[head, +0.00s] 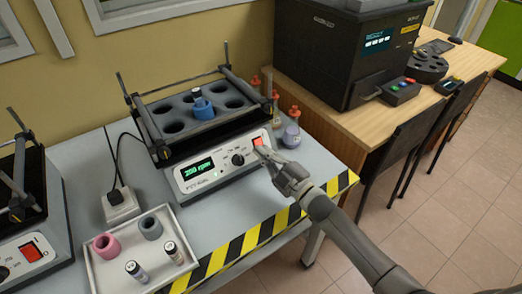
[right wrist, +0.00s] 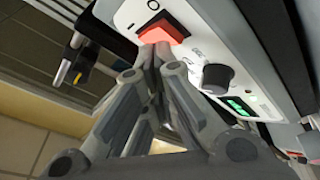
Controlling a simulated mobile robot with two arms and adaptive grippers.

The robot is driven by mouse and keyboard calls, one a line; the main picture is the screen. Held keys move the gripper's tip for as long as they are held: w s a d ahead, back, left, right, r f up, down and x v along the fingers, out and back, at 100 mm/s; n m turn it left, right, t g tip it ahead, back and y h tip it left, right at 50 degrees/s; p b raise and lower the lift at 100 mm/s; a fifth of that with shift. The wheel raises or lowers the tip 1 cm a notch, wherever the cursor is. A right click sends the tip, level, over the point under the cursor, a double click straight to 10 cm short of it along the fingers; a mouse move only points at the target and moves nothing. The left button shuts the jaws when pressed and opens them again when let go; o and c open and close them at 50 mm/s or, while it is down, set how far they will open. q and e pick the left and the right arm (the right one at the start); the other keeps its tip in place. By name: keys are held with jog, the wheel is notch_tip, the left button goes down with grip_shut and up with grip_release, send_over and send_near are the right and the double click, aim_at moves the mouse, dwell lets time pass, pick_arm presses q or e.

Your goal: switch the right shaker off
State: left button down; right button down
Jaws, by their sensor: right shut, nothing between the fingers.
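The right shaker (head: 224,172) stands on the grey bench, with a grey rack (head: 172,110) on top holding a blue-based vial (head: 202,106). Its green display (head: 198,168) is lit and reads about 200 rpm. A black knob (head: 238,160) and a red rocker switch (head: 257,141) are right of the display. My right gripper (head: 263,152) is shut and empty, its tips at the switch. In the right wrist view the closed fingertips (right wrist: 154,50) meet the lower edge of the red switch (right wrist: 160,31); I cannot tell whether it is pressed. My left gripper is not in view.
Another shaker (head: 32,255) with a red switch stands at the left. A white tray (head: 182,222) with vials and ring-shaped holders lies in front. Several flasks (head: 291,132) stand right of the shaker. A black instrument (head: 340,55) sits on the wooden table behind.

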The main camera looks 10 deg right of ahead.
jog(key=shift+w+a+f+b, duration=0.1)
jog(key=shift+w+f+b, duration=0.1)
jog(key=shift+b, duration=0.1)
dwell(0.4)
jog(key=shift+r, duration=0.1)
jog(key=shift+s+d+r+p, duration=0.25)
jog(key=shift+s+r+p, duration=0.15)
jog(key=shift+s+p, duration=0.25)
jog(key=s+r+p, duration=0.1)
jog(key=s+p, duration=0.1)
jog(key=s+d+r+p, duration=0.1)
jog(key=r+p, duration=0.1)
jog(key=shift+s+d, duration=0.2)
jog(key=shift+s, duration=0.2)
jog(key=shift+f, duration=0.15)
dwell(0.5)
